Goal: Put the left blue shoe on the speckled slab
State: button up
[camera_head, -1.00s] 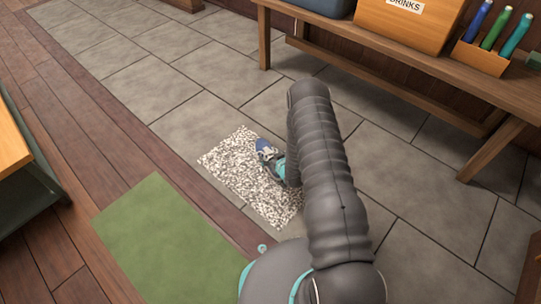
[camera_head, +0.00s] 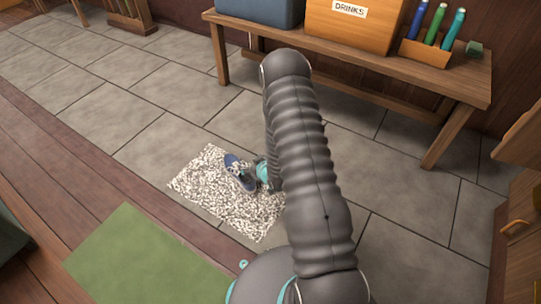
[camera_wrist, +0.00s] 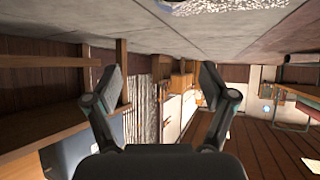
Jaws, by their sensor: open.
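A blue shoe (camera_head: 240,172) with a pale sole lies on the speckled slab (camera_head: 215,207), near its far right side, in the head view. Only one shoe shows, so I cannot tell from the pictures whether it is the left one. My gripper is mostly hidden behind my arm in the head view, just right of the shoe. In the wrist view my gripper (camera_wrist: 161,86) is open, with nothing between its fingers. A speckled edge, seemingly of the slab (camera_wrist: 225,5), shows at the top of that view.
A wooden bench (camera_head: 390,72) stands along the back, bearing an orange drinks box (camera_head: 350,28), a blue bin (camera_head: 258,10) and a bottle holder (camera_head: 425,48). A green mat (camera_head: 140,262) lies at the front left. The grey tiles left of the slab are clear.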

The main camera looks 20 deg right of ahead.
jog(key=s+r+m+g+h, duration=0.1)
jog(key=s+r+g+h, duration=0.2)
jog(key=r, duration=2.6)
jog(key=s+a+r+g, duration=0.1)
jog(key=s+r, duration=0.4)
jog(key=s, duration=0.5)
jog(key=s+a+r+m, duration=0.1)
jog(key=s+r, duration=0.4)
jog(key=s, duration=0.5)
jog(key=s+a+r+g, duration=0.1)
jog(key=s+a+r, duration=0.1)
jog(key=s+r, duration=0.3)
jog(key=shift+s+r+m+g+y, duration=0.2)
jog(key=shift+s+m+g+y, duration=0.15)
jog(key=shift+s, duration=2.05)
